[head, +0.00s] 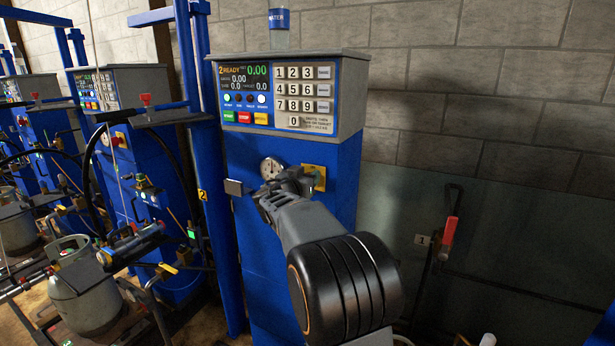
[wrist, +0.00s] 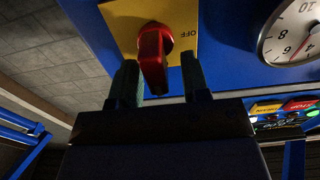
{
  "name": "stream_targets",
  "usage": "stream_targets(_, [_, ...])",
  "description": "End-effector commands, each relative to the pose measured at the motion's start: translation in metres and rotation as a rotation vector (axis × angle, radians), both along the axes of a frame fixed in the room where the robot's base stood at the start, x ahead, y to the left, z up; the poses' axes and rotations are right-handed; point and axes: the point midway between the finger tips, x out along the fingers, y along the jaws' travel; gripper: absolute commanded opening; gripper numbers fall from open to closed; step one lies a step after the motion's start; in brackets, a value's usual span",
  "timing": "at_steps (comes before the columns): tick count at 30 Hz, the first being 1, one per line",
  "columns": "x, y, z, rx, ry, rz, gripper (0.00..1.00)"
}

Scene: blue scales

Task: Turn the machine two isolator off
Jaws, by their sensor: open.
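The machine two isolator is a red rotary handle (wrist: 154,58) on a yellow plate (wrist: 190,20) marked OFF, seen in the wrist view. In the head view, part of the yellow plate (head: 320,172) shows on the blue front of machine two (head: 290,250), right of the gauge; the handle is hidden there behind my gripper. My gripper (wrist: 159,80) is open, one finger on each side of the red handle, with gaps showing between fingers and handle. In the head view my gripper (head: 290,183) is at the machine front.
A round gauge (head: 271,168) sits just left of my gripper. Above are a keypad (head: 303,90) and a lit display reading 2 READY (head: 246,75). A red-handled lever (head: 449,230) is on the right. More blue machines and a gas cylinder (head: 85,290) stand left.

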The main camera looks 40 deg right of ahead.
Motion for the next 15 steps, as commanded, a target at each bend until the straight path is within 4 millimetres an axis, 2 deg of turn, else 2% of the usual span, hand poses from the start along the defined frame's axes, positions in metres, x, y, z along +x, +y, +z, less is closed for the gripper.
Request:
stream_targets(3, [0.0000, 0.0001, -0.0001, 0.000, 0.000, 0.000, 0.41])
stream_targets(15, [-0.0001, 0.0003, 0.0000, 0.000, 0.001, 0.000, 0.02])
